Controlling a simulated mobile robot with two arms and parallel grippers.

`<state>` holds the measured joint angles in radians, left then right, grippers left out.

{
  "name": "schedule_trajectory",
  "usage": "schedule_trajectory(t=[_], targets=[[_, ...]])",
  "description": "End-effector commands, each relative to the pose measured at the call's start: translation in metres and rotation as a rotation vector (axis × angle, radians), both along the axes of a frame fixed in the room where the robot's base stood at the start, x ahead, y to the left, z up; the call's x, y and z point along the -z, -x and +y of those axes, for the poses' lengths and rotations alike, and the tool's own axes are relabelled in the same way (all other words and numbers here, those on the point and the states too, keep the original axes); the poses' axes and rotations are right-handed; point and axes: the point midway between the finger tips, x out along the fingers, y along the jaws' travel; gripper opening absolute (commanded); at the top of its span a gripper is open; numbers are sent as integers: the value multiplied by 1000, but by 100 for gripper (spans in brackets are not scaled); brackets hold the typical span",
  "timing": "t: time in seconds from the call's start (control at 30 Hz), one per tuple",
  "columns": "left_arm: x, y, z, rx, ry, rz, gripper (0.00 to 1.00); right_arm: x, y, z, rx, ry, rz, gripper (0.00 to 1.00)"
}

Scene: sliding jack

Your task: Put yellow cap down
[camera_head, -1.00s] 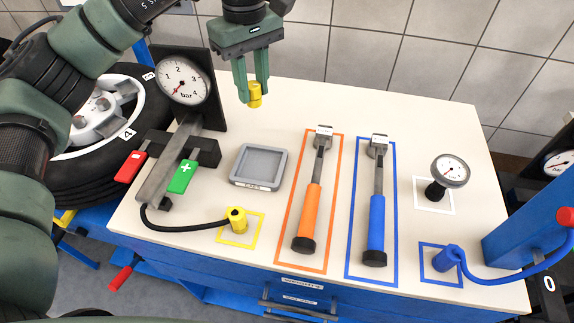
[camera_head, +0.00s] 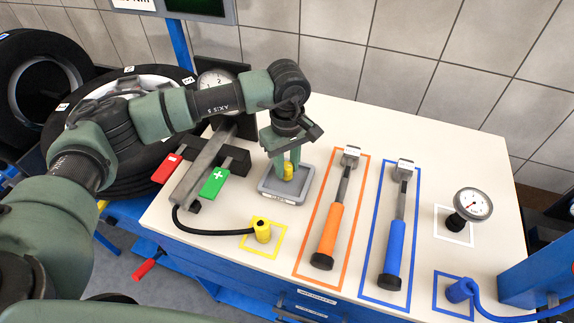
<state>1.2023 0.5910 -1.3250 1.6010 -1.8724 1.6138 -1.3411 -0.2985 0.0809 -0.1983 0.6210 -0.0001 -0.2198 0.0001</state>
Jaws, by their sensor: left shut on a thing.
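The small yellow cap (camera_head: 288,172) is between the fingers of my left gripper (camera_head: 287,168), which is shut on it. The cap is over the grey square tray (camera_head: 304,192), inside its outline as seen from the head. I cannot tell whether the cap touches the tray floor. The tray lies flat on the cream tabletop, with a small label on its front rim. My right gripper is not in view.
A yellow hose fitting (camera_head: 262,230) stands in a yellow outline. Orange (camera_head: 327,235) and blue (camera_head: 393,250) hammers lie in outlines to the right. A gauge (camera_head: 472,204) stands farther right. Red (camera_head: 167,168) and green (camera_head: 214,182) tags are left of the tray.

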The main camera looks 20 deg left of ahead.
Motion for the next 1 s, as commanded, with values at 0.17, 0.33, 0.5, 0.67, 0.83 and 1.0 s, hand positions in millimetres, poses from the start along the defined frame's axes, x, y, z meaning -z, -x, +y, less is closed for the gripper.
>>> schedule_trajectory(t=[0.17,0.33,0.5,0.67,0.83,1.0], targets=[[14,0,0,2,-1,-1,0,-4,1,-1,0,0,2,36],[14,0,0,2,-1,-1,0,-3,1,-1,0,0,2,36],[18,0,0,1,-1,-1,29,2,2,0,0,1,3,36],[17,0,0,1,-1,-1,48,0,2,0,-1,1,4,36],[17,0,0,1,-1,-1,48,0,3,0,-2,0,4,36],[10,0,0,1,1,-2,48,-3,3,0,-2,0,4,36]])
